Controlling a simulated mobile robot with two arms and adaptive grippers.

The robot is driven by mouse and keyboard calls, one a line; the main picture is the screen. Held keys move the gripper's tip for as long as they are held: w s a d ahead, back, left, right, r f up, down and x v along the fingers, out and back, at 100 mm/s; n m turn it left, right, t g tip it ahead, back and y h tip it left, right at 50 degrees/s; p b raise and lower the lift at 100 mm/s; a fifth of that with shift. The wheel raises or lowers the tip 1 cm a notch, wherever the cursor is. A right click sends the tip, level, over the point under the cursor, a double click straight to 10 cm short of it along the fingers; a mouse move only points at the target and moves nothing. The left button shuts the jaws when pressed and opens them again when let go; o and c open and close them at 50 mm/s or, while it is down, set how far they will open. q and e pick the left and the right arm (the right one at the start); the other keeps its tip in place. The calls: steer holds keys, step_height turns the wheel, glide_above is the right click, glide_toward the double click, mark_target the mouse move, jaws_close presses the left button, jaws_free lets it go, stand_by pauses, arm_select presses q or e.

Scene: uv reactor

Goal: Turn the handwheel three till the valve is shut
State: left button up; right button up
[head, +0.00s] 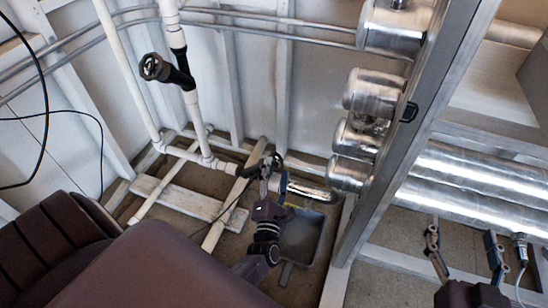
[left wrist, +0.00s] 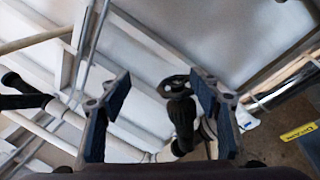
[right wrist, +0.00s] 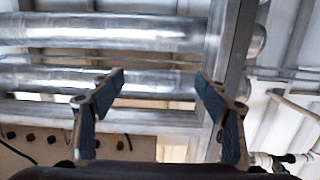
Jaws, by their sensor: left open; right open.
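A small black handwheel (left wrist: 174,86) on a dark valve body (left wrist: 183,122) shows in the left wrist view between my open left fingers (left wrist: 160,88), nearer the right one. I cannot tell whether a finger touches it. In the head view my left gripper (head: 271,180) is low near the floor pipes, close to this wheel (head: 275,160), partly covering it. A second black handwheel (head: 153,67) sits higher on a white upright pipe. No number shows on either wheel. My right gripper (head: 465,247) is open and empty at the lower right.
Shiny metal cylinders (head: 375,92) and a sloping metal post (head: 400,150) stand right of my left gripper. Large silver pipes (head: 470,178) run behind my right gripper. A grey tray (head: 303,240) lies on the floor. A yellow drain label (left wrist: 298,131) shows at right.

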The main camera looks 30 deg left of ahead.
mark_target(274, 164)
arm_select(q)
steer(key=w+a+f+n, duration=0.1)
steer(key=w+a+f, duration=0.1)
steer(key=w+a+f+n+g+b, duration=0.1)
steer(key=w+a+f, duration=0.1)
steer(key=w, duration=0.1)
steer(key=shift+w+a+f, duration=0.1)
steer(key=shift+a+f, duration=0.1)
steer(key=shift+w+a+r, duration=0.1)
steer(key=shift+w+a, duration=0.05)
steer(key=shift+w, duration=0.15)
arm_select(e)
step_height(274, 164, up, 7)
steer(key=t+y, duration=0.1)
steer(key=t, duration=0.2)
steer(key=shift+w+a, duration=0.15)
steer(key=shift+a, duration=0.3)
arm_select(q)
steer(key=c, duration=0.8)
arm_select(e)
steer(key=shift+f, duration=0.1)
